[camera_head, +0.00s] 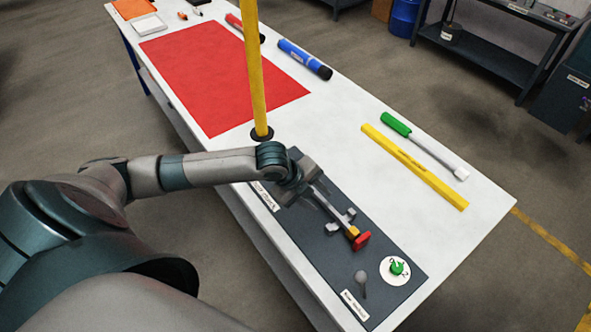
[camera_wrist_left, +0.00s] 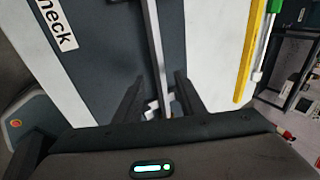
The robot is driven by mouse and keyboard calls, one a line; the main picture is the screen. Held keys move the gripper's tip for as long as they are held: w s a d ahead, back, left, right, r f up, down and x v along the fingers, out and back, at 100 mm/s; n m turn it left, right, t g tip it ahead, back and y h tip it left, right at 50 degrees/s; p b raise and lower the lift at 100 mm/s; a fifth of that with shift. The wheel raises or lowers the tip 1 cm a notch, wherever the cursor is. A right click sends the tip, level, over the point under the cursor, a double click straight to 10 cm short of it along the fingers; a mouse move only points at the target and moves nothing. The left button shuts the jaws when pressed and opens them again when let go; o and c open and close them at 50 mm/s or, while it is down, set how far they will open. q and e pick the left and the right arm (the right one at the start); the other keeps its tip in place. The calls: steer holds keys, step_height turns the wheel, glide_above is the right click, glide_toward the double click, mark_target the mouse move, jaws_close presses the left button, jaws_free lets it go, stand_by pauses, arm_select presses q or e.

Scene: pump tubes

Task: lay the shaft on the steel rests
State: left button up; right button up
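The shaft (camera_head: 335,213) is a thin grey rod with a yellow collar and a red end, above or on a dark board (camera_head: 312,240). Small pale steel rests (camera_head: 350,213) show on either side of it; I cannot tell whether it touches them. My left gripper (camera_head: 308,184) is at the shaft's far part in the head view. In the left wrist view the shaft (camera_wrist_left: 155,50) runs between the two fingers of the left gripper (camera_wrist_left: 158,95), which stand apart with gaps on both sides. My right gripper is not in view.
A yellow post (camera_head: 255,75) rises from the white table (camera_head: 455,240) behind my left wrist. A green dial (camera_head: 397,268) and a grey knob (camera_head: 361,278) stand at the board's near end. A yellow bar (camera_head: 415,168) and green-handled tool (camera_head: 425,146) lie to the right.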

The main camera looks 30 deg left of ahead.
arm_select(q)
steer(key=b+v, duration=0.3)
steer(key=v, duration=1.2)
steer(key=shift+s, duration=0.1)
stand_by(0.6)
